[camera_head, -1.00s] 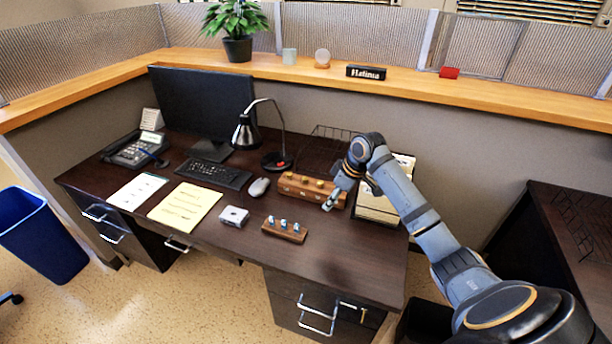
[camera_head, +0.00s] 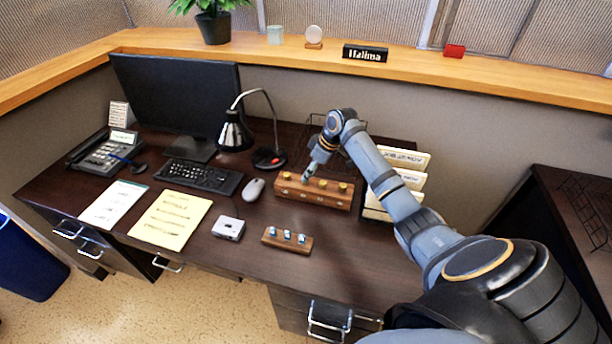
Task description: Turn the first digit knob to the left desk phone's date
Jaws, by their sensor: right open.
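The wooden block with brass knobs (camera_head: 322,197) stands on the desk right of the lamp. Several knobs show along its top; one near its left part is partly hidden by my gripper. My right gripper (camera_head: 307,178) is open, pointing down at the block's top left of its middle. I cannot tell whether it touches a knob. The desk phone (camera_head: 102,153) stands at the desk's left end, with a small lit screen (camera_head: 123,137) too small to read. My left gripper is not in view.
A small wooden rack (camera_head: 287,240) with blue-white pieces and a white box (camera_head: 228,228) lie in front of the block. A lamp (camera_head: 236,134), mouse (camera_head: 254,189), keyboard (camera_head: 201,177) and papers (camera_head: 172,218) are to the left. A file holder (camera_head: 407,180) stands behind my arm.

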